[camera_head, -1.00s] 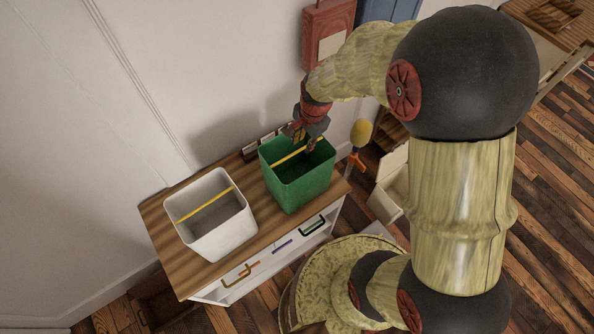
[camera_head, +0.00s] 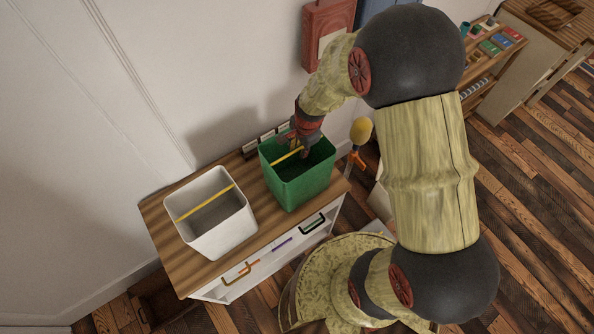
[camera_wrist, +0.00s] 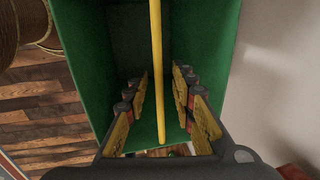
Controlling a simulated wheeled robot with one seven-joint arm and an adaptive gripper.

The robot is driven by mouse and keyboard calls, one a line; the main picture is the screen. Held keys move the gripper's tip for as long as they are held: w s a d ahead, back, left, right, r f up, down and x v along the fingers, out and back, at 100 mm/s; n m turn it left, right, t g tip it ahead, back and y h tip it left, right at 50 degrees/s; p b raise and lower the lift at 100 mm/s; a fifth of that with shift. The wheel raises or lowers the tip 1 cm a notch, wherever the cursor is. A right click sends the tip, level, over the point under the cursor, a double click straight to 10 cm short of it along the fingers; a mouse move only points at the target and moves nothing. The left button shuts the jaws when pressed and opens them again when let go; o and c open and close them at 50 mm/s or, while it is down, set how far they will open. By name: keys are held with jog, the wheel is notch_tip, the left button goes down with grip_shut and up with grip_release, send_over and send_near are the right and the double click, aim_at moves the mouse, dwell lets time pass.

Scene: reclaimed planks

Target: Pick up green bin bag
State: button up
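The green bin (camera_head: 298,187) stands upright on the wooden top of a white cabinet, with a yellow bar (camera_head: 288,156) across its opening. It also fills much of the wrist view, where its green wall (camera_wrist: 205,40) and the yellow bar (camera_wrist: 157,70) show. My gripper (camera_head: 304,148) is at the bin's opening, pointing down. In the wrist view my gripper (camera_wrist: 161,95) is open, with one finger on each side of the yellow bar and gaps on both sides. The fingertips appear apart from the bin walls. No separate bag can be made out.
A white bin (camera_head: 213,222) with a yellow bar stands left of the green bin on the cabinet top (camera_head: 163,232). A wall is close behind. A yellow-headed object (camera_head: 361,130) is right of the green bin. A red box (camera_head: 322,35) hangs on the wall.

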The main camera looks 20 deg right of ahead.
jog(key=shift+c, duration=0.3)
grip_shut()
dwell(0.6)
